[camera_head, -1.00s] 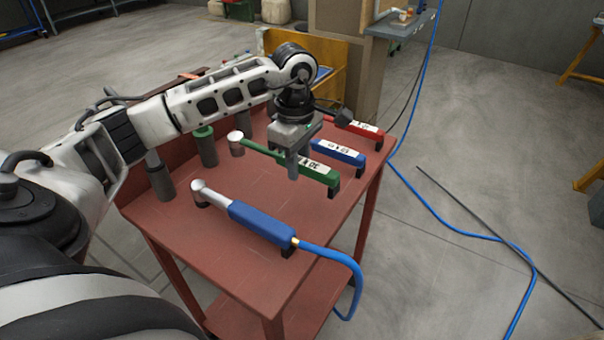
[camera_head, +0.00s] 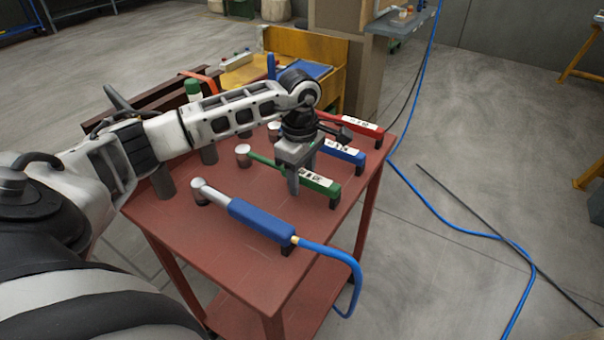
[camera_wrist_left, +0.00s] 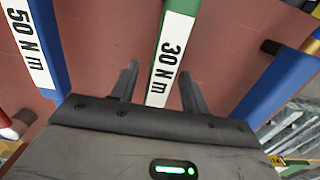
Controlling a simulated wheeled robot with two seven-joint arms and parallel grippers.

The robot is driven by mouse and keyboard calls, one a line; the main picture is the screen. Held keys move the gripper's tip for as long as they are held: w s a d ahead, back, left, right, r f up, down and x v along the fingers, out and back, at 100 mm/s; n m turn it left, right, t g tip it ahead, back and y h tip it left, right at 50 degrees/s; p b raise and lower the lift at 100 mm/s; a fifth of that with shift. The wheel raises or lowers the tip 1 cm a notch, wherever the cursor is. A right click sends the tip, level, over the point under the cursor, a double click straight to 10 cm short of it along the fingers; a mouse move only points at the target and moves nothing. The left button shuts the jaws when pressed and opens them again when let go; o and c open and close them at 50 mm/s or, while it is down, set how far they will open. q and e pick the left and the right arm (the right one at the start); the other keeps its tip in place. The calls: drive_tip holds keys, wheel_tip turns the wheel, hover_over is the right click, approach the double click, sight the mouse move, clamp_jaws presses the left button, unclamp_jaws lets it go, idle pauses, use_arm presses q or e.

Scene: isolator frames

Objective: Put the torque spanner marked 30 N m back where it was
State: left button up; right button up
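The torque spanner marked 30 N m has a green handle (camera_head: 318,181), a white label and a round grey head (camera_head: 243,152). It lies across the red table, with a black rest under its handle end. In the left wrist view its label (camera_wrist_left: 170,50) is readable between my fingers. My left gripper (camera_head: 296,182) is over the handle, fingers pointing down. In the wrist view its fingers (camera_wrist_left: 160,86) are spread either side of the spanner, with gaps showing. My right gripper is not in view.
A blue 50 N m spanner (camera_wrist_left: 38,50) and a red spanner (camera_head: 352,123) lie beyond the green one. A blue tool (camera_head: 260,220) with an air hose (camera_head: 345,268) lies nearer. Upright posts stand along the table's left side. The red table's (camera_head: 220,255) near corner is clear.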

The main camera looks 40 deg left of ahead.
use_arm(q)
drive_tip(key=shift+r, duration=0.1)
wheel_tip(320, 180, up, 12)
drive_tip(key=shift+a, duration=0.2)
idle(0.4)
drive_tip(key=shift+r, duration=0.1)
idle(0.3)
